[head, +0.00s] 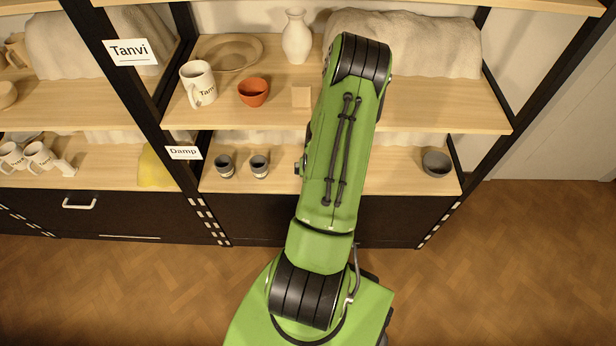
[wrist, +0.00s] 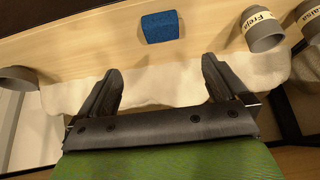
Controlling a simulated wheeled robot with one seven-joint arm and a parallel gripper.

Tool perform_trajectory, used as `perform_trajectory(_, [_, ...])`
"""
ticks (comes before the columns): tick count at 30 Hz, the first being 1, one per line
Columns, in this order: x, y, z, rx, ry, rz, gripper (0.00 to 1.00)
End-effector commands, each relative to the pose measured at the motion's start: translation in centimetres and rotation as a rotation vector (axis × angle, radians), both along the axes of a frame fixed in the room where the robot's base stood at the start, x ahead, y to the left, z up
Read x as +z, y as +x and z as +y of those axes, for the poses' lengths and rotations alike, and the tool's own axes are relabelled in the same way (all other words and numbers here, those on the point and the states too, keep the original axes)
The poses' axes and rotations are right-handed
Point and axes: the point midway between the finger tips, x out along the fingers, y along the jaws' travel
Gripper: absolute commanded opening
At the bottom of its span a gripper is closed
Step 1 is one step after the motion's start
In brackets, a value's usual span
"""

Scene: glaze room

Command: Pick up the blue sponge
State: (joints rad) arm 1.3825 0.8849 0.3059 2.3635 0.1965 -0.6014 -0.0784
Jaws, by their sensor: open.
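The blue sponge (wrist: 161,27) lies on a wooden shelf board (wrist: 110,40) in the wrist view, at the top middle. It is a small blue block, apart from my gripper. My gripper (wrist: 160,80) is open and empty, its two black fingers spread on either side below the sponge in the picture. In the head view neither the sponge nor my gripper can be made out; my green arm covers the middle of the shelving.
In the wrist view, a grey cup labelled Freja (wrist: 262,30) stands right of the sponge, another labelled cup (wrist: 309,14) beyond it. A grey bowl (wrist: 18,79) is at the left. In the head view, a red bowl (head: 253,92) and white mug (head: 199,84) stand on the upper shelf.

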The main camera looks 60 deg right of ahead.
Motion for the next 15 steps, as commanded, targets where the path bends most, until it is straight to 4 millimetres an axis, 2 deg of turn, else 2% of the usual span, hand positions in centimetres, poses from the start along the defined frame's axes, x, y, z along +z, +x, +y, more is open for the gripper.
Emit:
perform_trajectory(10, [-7.1, 1.8, -3.3, -0.002, 0.002, -0.002, 1.00])
perform_trajectory(15, [-9.1, 2.4, -4.5, 0.000, 0.001, 0.000, 1.00])
